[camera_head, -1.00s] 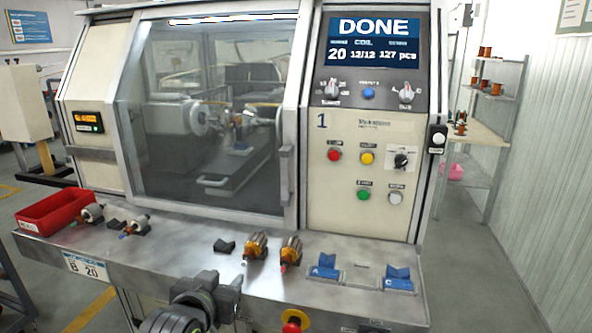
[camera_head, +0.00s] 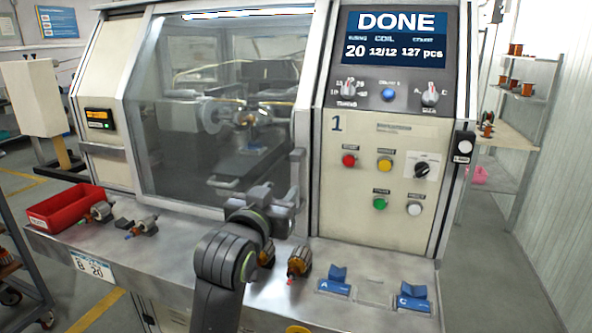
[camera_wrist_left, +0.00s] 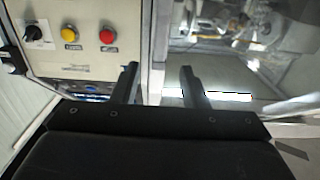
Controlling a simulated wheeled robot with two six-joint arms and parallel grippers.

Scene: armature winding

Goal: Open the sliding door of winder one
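Winder one's sliding door (camera_head: 215,130) is a clear pane in a silver frame and is shut. Its upright handle (camera_head: 297,170) is at the door's right edge, beside the control panel. My left gripper (camera_head: 287,194) is in front of the lower part of the handle, with its arm rising from the bottom. In the left wrist view its two fingers (camera_wrist_left: 158,82) are apart and empty, with the door frame's edge (camera_wrist_left: 157,45) behind the gap. I cannot tell whether they touch the handle. My right gripper is not in view.
The screen (camera_head: 396,38) reads DONE. Buttons and knobs fill the panel below it. On the front ledge are a red bin (camera_head: 65,207), several armatures, including one with copper windings (camera_head: 300,261), and blue holders (camera_head: 414,297). A shelf with spools (camera_head: 515,85) stands at right.

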